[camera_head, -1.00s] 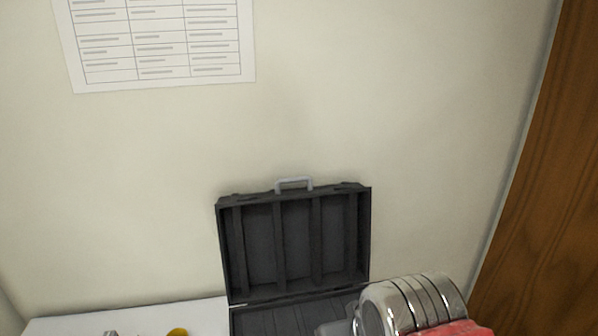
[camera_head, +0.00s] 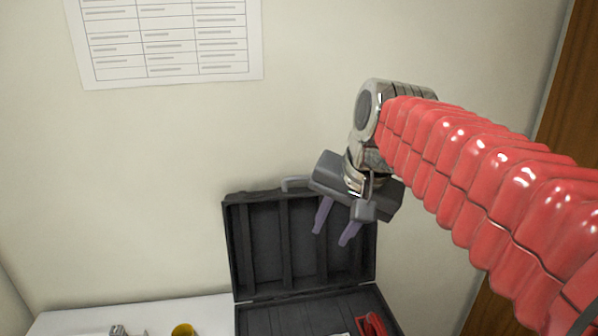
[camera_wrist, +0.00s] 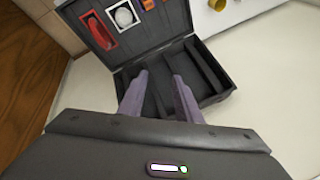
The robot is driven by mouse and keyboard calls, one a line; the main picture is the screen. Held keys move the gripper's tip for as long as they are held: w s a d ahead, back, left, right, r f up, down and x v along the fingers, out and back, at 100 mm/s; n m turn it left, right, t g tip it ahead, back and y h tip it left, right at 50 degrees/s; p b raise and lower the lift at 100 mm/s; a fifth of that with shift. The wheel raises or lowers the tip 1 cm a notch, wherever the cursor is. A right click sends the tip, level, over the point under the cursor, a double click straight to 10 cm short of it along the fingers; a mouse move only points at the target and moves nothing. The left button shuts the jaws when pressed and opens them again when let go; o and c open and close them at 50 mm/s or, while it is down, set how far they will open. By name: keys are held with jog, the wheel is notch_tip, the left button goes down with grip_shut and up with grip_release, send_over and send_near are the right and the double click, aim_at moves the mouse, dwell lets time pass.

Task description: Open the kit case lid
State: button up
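The black kit case (camera_head: 262,318) stands on the white table with its lid (camera_head: 262,245) raised upright against the wall side. The lid's inside shows several ribs, and its grey handle (camera_head: 295,183) is at the top edge. My gripper (camera_head: 334,236) hangs in front of the upper right part of the lid, with its two purple fingers apart and nothing between them. In the wrist view my gripper (camera_wrist: 160,82) is also open and empty, with the lid (camera_wrist: 205,68) beyond the fingers. The case base (camera_wrist: 118,52) there holds several items in a panel. Contact with the lid cannot be told.
The white table (camera_head: 140,312) carries a yellow item (camera_head: 183,330) and a metallic item (camera_head: 118,330) left of the case. A printed chart (camera_head: 165,40) hangs on the pale wall. A brown wooden panel (camera_head: 575,95) stands at right.

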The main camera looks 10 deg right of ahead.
jog(key=w+d+r+m+y, duration=0.1)
jog(key=w+d+r+m, duration=0.1)
jog(key=w, duration=0.6)
jog(key=w+d+r+m+y, duration=0.1)
jog(key=w+r+m, duration=0.3)
jog(key=w, duration=0.4)
jog(key=w+d+r+m+y, duration=0.1)
jog(key=w+d+r+m, duration=0.2)
jog(key=w, duration=0.5)
jog(key=shift+d+m+g, duration=0.35)
jog(key=shift+m+g, duration=0.05)
jog(key=shift+m, duration=0.5)
jog(key=shift+w, duration=0.1)
send_over(306, 191)
jog(key=f, duration=1.1)
jog(key=shift+w+f, duration=0.2)
jog(key=shift+f, duration=0.2)
grip_shut()
